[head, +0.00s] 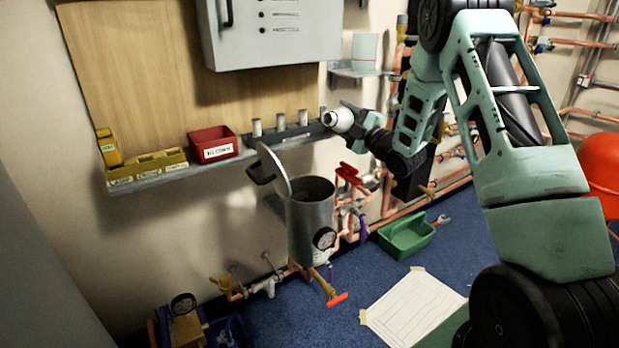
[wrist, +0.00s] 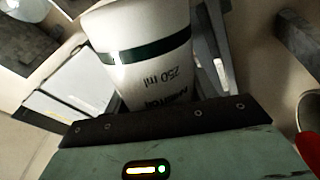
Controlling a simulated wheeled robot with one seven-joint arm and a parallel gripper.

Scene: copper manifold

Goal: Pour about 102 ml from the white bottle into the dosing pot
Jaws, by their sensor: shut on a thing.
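The white bottle (head: 338,119) is in my gripper (head: 352,119), above and to the right of the dosing pot. In the wrist view the bottle (wrist: 145,45) fills the space between the jaws, with a dark green band and an upside-down "250 ml" print. It looks tilted in the head view; its mouth and liquid level cannot be made out. The dosing pot (head: 309,232) is a grey metal cylinder with an open top and a gauge on its side. Its lid (head: 274,172) stands swung open at the left. No stream of liquid shows.
A wall shelf (head: 150,183) carries yellow bins (head: 148,166), a red bin (head: 213,144) and several grey cylinders, close behind the bottle. A grey cabinet (head: 270,35) hangs above. Copper pipes and red-handled valves surround the pot. A green tray (head: 407,236) and a paper sheet (head: 413,309) lie on the blue floor.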

